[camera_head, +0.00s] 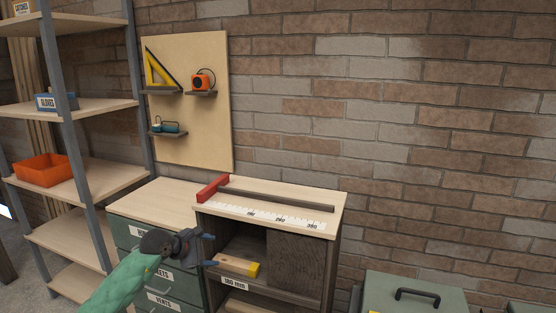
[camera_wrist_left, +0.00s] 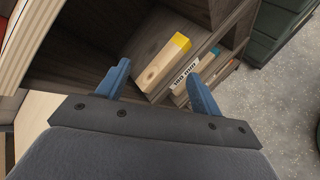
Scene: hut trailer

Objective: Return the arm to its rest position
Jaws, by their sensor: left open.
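My left arm comes in from the lower left in the head view, with a green sleeve. My left gripper (camera_head: 211,250) is open and empty, in front of the workbench cabinet at shelf height. In the left wrist view its two blue fingers (camera_wrist_left: 160,88) stand apart. A wooden block with a yellow end (camera_head: 242,265) lies on the open shelf, just beyond the fingers; it also shows in the left wrist view (camera_wrist_left: 162,64), apart from them. My right gripper is in neither view.
The cabinet top (camera_head: 310,190) bears a red-headed bar stop (camera_head: 213,188) and a printed ruler. Labelled green drawers (camera_head: 128,233) are left of it. A shelf rack with an orange bin (camera_head: 43,170) stands at the left. A green case (camera_head: 415,293) is at the lower right.

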